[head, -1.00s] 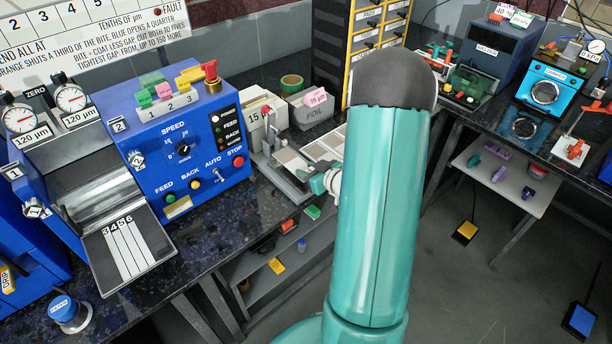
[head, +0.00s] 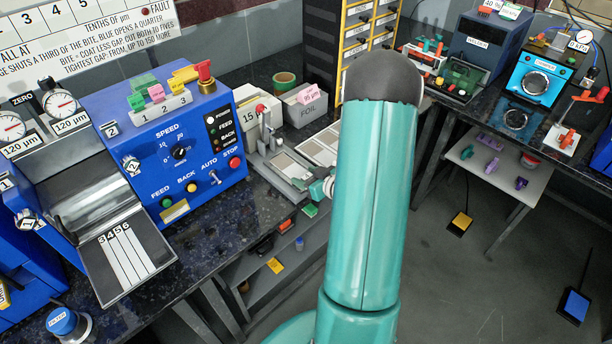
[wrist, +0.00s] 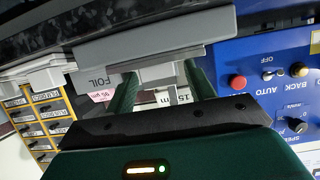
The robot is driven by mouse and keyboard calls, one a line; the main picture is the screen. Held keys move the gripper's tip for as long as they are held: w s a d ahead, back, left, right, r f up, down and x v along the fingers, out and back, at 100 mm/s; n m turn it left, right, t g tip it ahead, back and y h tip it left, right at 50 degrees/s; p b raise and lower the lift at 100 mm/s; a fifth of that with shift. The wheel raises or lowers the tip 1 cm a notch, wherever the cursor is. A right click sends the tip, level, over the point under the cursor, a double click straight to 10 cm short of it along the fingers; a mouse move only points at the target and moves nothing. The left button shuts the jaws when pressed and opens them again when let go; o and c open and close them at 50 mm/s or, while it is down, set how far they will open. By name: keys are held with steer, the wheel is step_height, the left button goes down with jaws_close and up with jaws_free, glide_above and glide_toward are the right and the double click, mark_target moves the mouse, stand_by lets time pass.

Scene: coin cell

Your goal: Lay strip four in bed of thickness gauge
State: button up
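The feed tray (head: 160,262) of the blue machine holds pale strips side by side under the numbers 3 to 6. Strip four (head: 121,264) appears to be the second from the left. The apparent thickness gauge (head: 268,150), a grey stand with a red-knobbed lever, stands right of the machine; its low bed extends toward my gripper. My gripper (head: 318,187) is at the front right end of the gauge, partly hidden by my arm. In the wrist view my gripper (wrist: 160,90) has its two green fingers apart, with nothing clearly held. Whether they touch the gauge cannot be told.
The blue machine (head: 185,140) with knobs and buttons stands close left of the gauge. Pale plates (head: 318,150) lie right of the gauge. A shelf (head: 270,262) is below the bench.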

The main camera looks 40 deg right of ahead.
steer(key=shift+r, duration=0.15)
steer(key=v, duration=1.2)
steer(key=w+a+r+g+h, duration=0.2)
steer(key=w+a+r+h, duration=0.15)
steer(key=r, duration=0.35)
steer(key=w+a+r+g+h, duration=0.25)
steer(key=w+r, duration=0.25)
steer(key=r, duration=0.3)
steer(key=s+a+r+g+y, duration=0.1)
steer(key=s+a+r+y, duration=0.2)
steer(key=s+a, duration=0.4)
steer(key=s+a+r+g+y, duration=0.2)
steer(key=s+a+r, duration=0.2)
steer(key=a, duration=1.4)
steer(key=s, duration=0.3)
steer(key=shift+a+r+y, duration=0.25)
steer(key=shift+r+y, duration=0.05)
steer(key=shift+y, duration=0.1)
steer(key=shift+d+g, duration=0.15)
steer(key=shift+g, duration=0.1)
